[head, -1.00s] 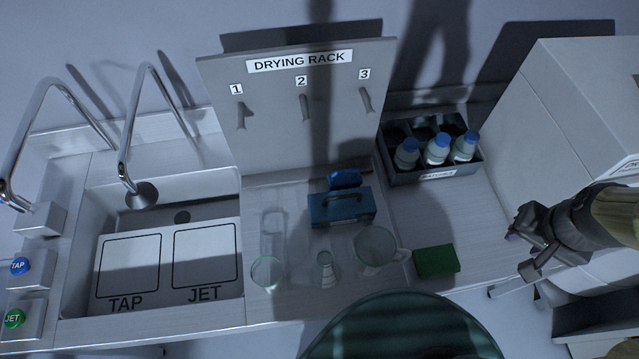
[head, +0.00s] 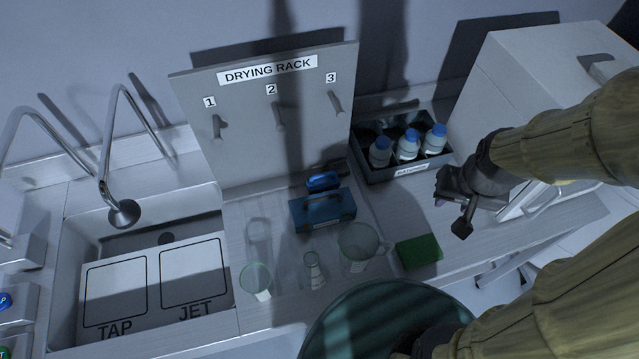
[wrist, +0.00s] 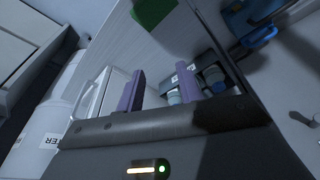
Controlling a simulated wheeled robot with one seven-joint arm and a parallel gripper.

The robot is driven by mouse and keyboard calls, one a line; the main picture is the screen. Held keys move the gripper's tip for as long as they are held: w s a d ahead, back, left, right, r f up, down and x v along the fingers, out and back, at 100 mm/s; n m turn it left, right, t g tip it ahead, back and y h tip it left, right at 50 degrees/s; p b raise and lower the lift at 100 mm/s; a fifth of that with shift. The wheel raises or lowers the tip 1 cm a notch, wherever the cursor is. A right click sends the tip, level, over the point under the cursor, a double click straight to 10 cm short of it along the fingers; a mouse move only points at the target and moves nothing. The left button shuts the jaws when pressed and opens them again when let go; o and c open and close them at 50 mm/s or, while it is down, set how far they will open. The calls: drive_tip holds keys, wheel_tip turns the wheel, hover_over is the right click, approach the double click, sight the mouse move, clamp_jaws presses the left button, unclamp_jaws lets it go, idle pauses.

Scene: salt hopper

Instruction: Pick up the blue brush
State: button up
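A bright blue object (head: 323,181), which looks like the blue brush, lies on the counter below the drying rack, just behind a darker blue box with a handle (head: 322,212). The box hides part of it. In the wrist view a bright blue piece (wrist: 260,36) shows at the upper right, beside the dark box. My gripper (head: 452,205) is above the counter's right part, right of the brush and apart from it. In the wrist view its two purple fingers (wrist: 174,88) are spread, with nothing held between them.
A bottle rack (head: 374,172) with blue-capped bottles stands between brush and gripper, against the wall. A green sponge (head: 418,252), a glass jug (head: 358,247), a flask (head: 313,271) and a beaker (head: 256,278) stand in front. The sink (head: 75,225) is at left, a white machine (head: 520,90) at right.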

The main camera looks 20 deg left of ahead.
drive_tip(key=o, duration=0.6)
drive_tip(key=shift+w+a+f, duration=0.1)
drive_tip(key=shift+w+a, duration=0.1)
drive_tip(key=o, duration=0.7)
drive_tip(key=shift+n, duration=0.7)
drive_tip(key=w+a, duration=0.1)
drive_tip(key=w+a+f+b, duration=0.1)
drive_tip(key=a, duration=0.1)
drive_tip(key=shift+w+a+f, duration=0.15)
drive_tip(key=shift+w+a, duration=0.1)
drive_tip(key=shift+o, duration=0.5)
drive_tip(key=w+a+f+n+y+b, duration=0.1)
drive_tip(key=w+a+f+n, duration=0.1)
drive_tip(key=a, duration=0.6)
drive_tip(key=shift+w+f+t+b, duration=0.3)
drive_tip(key=shift+w+t, duration=0.1)
drive_tip(key=shift+w, duration=0.4)
drive_tip(key=a+f+n+y+b, duration=0.1)
drive_tip(key=a+f+n, duration=0.2)
drive_tip(key=a, duration=1)
drive_tip(key=shift+w+y, duration=0.3)
drive_tip(key=shift+w, duration=0.1)
drive_tip(key=shift+a, duration=0.15)
drive_tip(key=p, duration=0.2)
hover_over(323, 181)
drive_tip(key=s+d, duration=0.1)
drive_tip(key=s, duration=0.1)
drive_tip(key=f, duration=1.1)
drive_tip(key=shift+d+f, duration=0.1)
drive_tip(key=shift+d, duration=0.1)
